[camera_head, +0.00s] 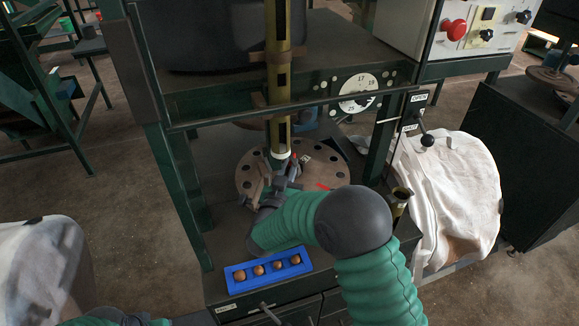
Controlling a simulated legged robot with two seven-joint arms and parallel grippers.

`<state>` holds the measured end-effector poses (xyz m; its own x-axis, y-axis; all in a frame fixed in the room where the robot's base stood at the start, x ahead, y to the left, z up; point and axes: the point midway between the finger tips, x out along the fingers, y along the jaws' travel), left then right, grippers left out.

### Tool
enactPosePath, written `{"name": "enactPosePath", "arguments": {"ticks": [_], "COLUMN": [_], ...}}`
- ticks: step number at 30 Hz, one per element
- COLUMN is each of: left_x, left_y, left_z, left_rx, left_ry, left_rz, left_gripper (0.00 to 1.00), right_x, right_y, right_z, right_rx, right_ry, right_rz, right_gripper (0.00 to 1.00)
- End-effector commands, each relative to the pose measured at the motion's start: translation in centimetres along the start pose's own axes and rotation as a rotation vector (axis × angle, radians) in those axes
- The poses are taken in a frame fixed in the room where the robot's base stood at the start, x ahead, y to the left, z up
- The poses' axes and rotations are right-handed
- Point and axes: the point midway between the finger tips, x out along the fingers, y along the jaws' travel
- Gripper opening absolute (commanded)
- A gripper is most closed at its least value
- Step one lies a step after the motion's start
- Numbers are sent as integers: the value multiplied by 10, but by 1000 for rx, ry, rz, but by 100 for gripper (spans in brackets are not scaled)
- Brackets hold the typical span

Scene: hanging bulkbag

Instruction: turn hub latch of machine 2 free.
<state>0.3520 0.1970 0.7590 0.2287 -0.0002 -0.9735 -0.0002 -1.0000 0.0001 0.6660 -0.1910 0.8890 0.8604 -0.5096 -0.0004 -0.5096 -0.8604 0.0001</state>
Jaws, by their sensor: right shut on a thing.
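The machine in front of me has a round brown hub plate (325,175) with holes around its rim. An upright olive tube (278,75) with slots comes down to its middle and ends in a pale collar. My right arm comes in from the bottom right, and my right gripper (287,175) is at the hub, just below the tube's foot. It is shut on a small part there, which looks like the hub latch; the fingers and wrist hide most of it. A red mark (323,186) shows on the plate, right of the gripper. My left gripper is not in view.
A blue tray (238,276) with several round brown knobs lies on the front ledge. A white bag (455,200) hangs at the right, beside a black-knobbed lever (426,140). A numbered dial (358,90) is behind the hub. A horizontal bar (225,116) crosses in front of the tube.

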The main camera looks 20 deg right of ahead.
Motion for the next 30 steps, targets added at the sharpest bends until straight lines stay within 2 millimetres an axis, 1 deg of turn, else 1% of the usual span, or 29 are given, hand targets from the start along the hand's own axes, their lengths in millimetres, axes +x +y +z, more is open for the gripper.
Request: {"name": "enactPosePath", "arguments": {"ticks": [8, 21, 30], "left_x": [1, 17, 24], "left_y": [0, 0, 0], "left_z": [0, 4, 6], "left_rx": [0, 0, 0], "left_ry": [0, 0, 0], "left_rz": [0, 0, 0], "left_gripper": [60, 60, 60], "right_x": [1, 3, 5], "right_y": [3, 13, 16], "right_z": [-1, 1, 0], "right_rx": [-1, 0, 0], "right_ry": [2, 2, 3], "right_rz": [-77, -363, -483], "right_gripper": [0, 0, 0]}}
